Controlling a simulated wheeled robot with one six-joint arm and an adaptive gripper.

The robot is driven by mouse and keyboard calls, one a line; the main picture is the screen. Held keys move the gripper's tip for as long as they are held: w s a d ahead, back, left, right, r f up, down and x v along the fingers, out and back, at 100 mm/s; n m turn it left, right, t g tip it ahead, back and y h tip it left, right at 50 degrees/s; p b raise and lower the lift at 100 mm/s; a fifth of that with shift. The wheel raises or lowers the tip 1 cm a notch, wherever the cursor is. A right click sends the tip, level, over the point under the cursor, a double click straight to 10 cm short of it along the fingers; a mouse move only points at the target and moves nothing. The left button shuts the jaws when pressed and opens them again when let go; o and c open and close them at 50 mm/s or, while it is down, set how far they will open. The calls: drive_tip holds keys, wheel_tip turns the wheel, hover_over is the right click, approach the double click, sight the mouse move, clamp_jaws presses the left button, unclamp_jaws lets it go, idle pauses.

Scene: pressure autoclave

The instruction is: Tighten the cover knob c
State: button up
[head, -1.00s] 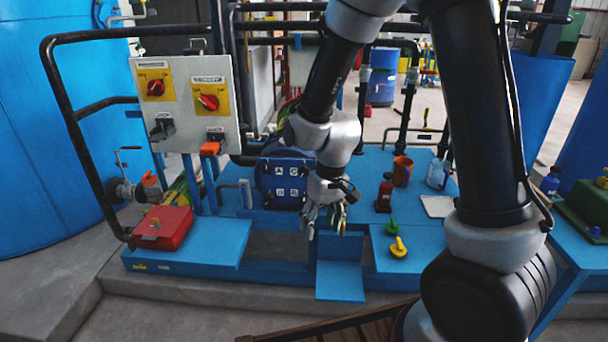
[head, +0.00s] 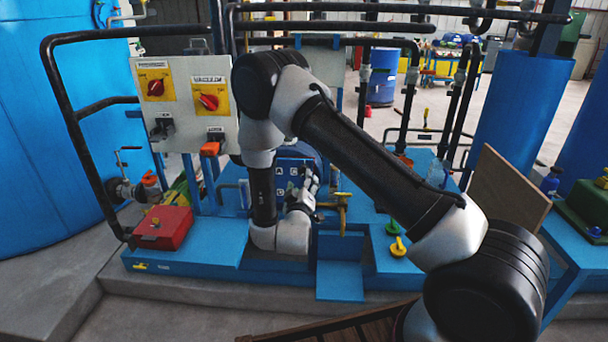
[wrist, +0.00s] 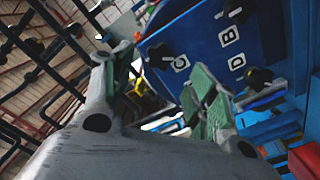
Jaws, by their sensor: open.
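The blue cover (head: 288,163) of the autoclave is partly hidden behind my arm in the head view. In the wrist view the cover (wrist: 205,42) fills the upper right, with labels C, B and D. A dark knob (wrist: 158,56) beside label C is cover knob c. My gripper (head: 309,187) is tilted upward in front of the cover's right side. In the wrist view my gripper (wrist: 160,95) has its green-padded fingers spread wide, with nothing held between them. Knob c lies beyond the gap between the fingertips, apart from them.
A brass-coloured fitting (head: 342,208) stands just right of my gripper. A control panel (head: 186,105) with red switches and a red box (head: 163,228) are at left. Yellow and green handles (head: 398,246) sit on the blue deck at right. Black pipes cross above.

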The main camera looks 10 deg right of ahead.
sight(304, 172)
drive_tip(key=x, duration=0.7)
drive_tip(key=shift+f, duration=0.1)
drive_tip(key=c, duration=1)
